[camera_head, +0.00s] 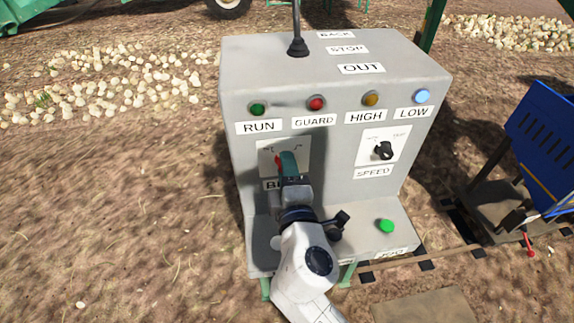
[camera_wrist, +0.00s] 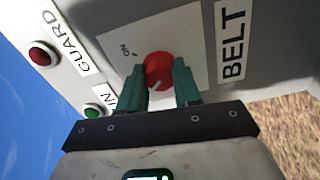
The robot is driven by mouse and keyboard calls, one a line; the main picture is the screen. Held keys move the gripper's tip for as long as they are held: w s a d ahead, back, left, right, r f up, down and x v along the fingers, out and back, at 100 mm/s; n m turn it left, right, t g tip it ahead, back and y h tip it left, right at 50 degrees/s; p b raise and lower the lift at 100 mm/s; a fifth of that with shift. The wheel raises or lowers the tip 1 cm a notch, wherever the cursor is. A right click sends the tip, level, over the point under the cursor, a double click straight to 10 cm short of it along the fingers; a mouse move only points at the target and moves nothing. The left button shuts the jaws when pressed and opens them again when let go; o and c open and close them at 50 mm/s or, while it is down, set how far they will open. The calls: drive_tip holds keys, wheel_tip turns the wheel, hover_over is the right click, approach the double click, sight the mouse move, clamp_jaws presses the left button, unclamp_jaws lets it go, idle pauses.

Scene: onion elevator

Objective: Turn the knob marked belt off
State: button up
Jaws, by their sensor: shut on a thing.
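The belt knob is a round red knob (camera_wrist: 158,68) on a white plate (camera_wrist: 185,30) beside the label BELT (camera_wrist: 232,40). The wrist view is turned sideways. A pale mark on the knob points toward its lower left in that view, and the word ON is on the plate at the upper left. My gripper (camera_wrist: 159,78) has its green fingers on both sides of the knob, shut on it. In the head view my gripper (camera_head: 289,163) reaches the left plate (camera_head: 265,150) of the grey control box and hides most of the knob and its label.
The grey box (camera_head: 345,95) has a row of lamps, including a green one (camera_head: 258,109) over RUN. The black SPEED knob (camera_head: 383,151) is to the right. A green button (camera_head: 386,226) is on the lower shelf. A black lever (camera_head: 298,45) stands on top.

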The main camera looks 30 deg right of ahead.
drive_tip(key=shift+n, duration=0.5)
drive_tip(key=shift+a, duration=0.1)
drive_tip(key=o, duration=1.1)
drive_tip(key=shift+c, duration=0.2)
drive_tip(key=b+v, duration=0.2)
drive_tip(key=v, duration=0.8)
drive_tip(key=shift+s, duration=0.4)
drive_tip(key=shift+a, duration=0.1)
